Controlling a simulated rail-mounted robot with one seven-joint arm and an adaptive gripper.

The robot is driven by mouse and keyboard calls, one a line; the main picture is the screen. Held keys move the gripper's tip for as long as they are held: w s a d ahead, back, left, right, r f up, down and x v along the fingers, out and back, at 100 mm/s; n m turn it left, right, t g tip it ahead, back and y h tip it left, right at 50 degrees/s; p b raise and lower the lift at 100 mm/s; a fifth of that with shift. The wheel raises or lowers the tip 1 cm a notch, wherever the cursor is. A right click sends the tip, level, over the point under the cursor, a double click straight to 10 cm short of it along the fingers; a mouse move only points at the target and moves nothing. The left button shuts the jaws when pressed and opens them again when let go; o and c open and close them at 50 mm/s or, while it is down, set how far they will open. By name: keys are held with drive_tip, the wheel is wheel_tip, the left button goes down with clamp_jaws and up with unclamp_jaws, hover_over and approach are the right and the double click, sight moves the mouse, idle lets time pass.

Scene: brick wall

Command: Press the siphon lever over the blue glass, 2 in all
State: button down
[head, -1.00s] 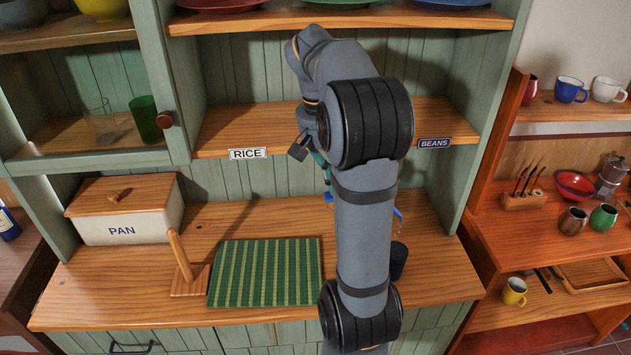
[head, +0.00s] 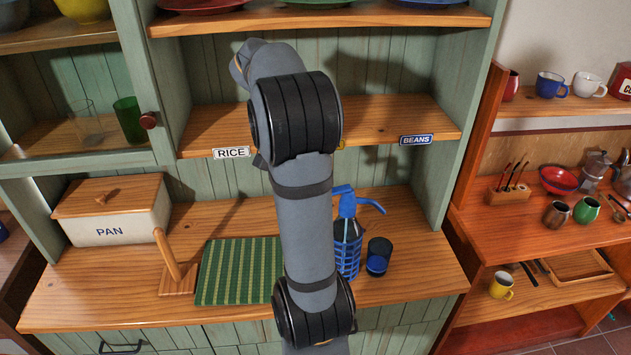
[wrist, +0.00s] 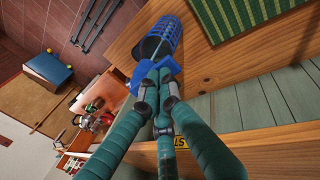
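The siphon (head: 347,232) stands on the counter, partly behind my arm in the head view. It has a blue head, a blue mesh body and a blue lever (head: 372,204) pointing right. The dark blue glass (head: 378,257) stands upright just right of the siphon, below the lever's side, with a brighter blue band low in it. In the wrist view the siphon's blue mesh (wrist: 164,28) shows beyond my fingertips. My gripper (wrist: 154,84) looks shut, its fingertips close together in front of the siphon's blue head; contact is unclear. My arm hides the gripper in the head view.
A green striped mat (head: 238,270) lies left of the siphon, beside a wooden stand (head: 176,276) and the PAN box (head: 112,212). A shelf (head: 400,128) with RICE and BEANS labels runs above the counter. Counter right of the glass is clear.

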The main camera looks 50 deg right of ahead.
idle(0.3)
drive_tip(key=s+d+r+p+v, duration=0.1)
drive_tip(key=p+v, duration=0.6)
drive_tip(key=v, duration=0.7)
drive_tip(key=shift+s+d, duration=0.35)
drive_tip(key=shift+d, duration=0.05)
drive_tip(key=shift+f, duration=0.1)
